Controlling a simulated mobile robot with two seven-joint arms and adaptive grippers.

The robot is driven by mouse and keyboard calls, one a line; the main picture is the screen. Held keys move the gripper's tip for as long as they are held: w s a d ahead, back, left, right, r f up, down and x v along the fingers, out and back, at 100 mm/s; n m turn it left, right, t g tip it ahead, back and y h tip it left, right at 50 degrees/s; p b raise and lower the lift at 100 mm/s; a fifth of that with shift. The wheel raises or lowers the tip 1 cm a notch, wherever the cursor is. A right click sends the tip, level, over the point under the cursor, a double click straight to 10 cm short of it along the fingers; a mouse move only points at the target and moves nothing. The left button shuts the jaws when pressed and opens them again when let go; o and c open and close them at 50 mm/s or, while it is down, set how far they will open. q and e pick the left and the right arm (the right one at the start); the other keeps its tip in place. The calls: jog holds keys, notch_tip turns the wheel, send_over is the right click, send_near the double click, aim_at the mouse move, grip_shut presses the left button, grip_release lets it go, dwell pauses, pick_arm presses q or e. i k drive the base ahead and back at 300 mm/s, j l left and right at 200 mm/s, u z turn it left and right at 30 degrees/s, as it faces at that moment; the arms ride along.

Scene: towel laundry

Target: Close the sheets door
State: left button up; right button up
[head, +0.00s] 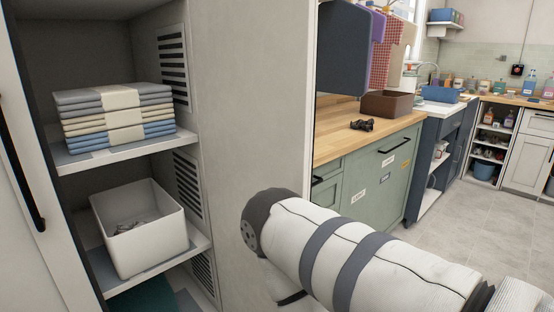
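A tall pale cabinet stands open at the left, with shelves showing inside. A white door panel (18,150) with a long black handle (22,180) stands at the left edge of the view, beside the opening. The panel is cut off by the frame, and I cannot tell whether it is the sheets door. Folded grey, cream and blue sheets (115,115) lie stacked on the upper shelf. My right arm reaches in from the lower right in front of the cabinet's side, but its gripper does not show. My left gripper is out of view.
A white bin (140,225) stands on the lower shelf. Right of the cabinet is a green counter unit (370,190) with a wooden top, holding a brown box (386,104). Clothes hang above it. Grey floor (455,225) is clear at the right.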

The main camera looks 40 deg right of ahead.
aim_at(255, 61)
jog(key=l+u, duration=0.15)
jog(key=l, duration=0.55)
jog(key=k+l+u, duration=0.15)
jog(key=l, duration=0.55)
jog(key=l+u, duration=0.35)
jog(key=l, duration=0.65)
jog(key=k, duration=0.05)
